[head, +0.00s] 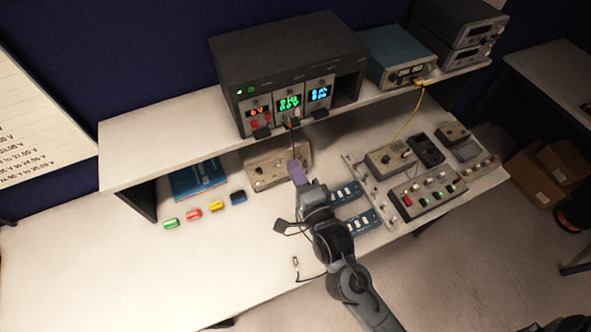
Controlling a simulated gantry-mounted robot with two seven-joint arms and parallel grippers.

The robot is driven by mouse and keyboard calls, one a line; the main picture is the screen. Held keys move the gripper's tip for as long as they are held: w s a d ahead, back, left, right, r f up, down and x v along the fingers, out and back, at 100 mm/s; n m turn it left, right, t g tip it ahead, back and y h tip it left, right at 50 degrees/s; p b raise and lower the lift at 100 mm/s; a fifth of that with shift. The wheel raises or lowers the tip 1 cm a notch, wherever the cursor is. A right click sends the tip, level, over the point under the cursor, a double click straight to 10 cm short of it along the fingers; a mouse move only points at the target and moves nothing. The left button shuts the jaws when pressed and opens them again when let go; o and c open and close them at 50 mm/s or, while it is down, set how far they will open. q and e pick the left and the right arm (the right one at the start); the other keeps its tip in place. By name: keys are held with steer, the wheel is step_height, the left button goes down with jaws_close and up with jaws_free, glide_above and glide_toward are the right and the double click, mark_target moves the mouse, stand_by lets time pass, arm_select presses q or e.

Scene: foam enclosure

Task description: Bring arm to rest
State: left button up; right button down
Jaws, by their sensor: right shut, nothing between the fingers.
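My right arm comes in from the bottom edge, right of the middle, and reaches up over the white bench (190,270). My right gripper (297,170) is shut and empty, its purple tip pointing away over the front edge of a beige control box (265,168). The picture does not show whether the tip touches the box. The arm hides part of the bench and part of the blue switch blocks (357,222). My left gripper is not in view.
A shelf (160,145) carries a dark rack (290,60) with lit displays. Coloured blocks (215,205) and a blue booklet (197,180) lie left of the gripper. A panel with switches (425,190) stands to the right. A cable (312,278) lies near the front edge. The front left bench is clear.

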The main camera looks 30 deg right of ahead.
steer(key=s+d+f+n+g+p, duration=0.2)
steer(key=s+n+g+p, duration=0.2)
steer(key=s+n+g, duration=0.3)
steer(key=s+d+f+n+g+p, duration=0.3)
steer(key=s+n+g+p, duration=0.2)
steer(key=s+n, duration=0.8)
steer(key=s+g, duration=0.2)
steer(key=shift+g+y, duration=0.3)
steer(key=shift+y, duration=0.1)
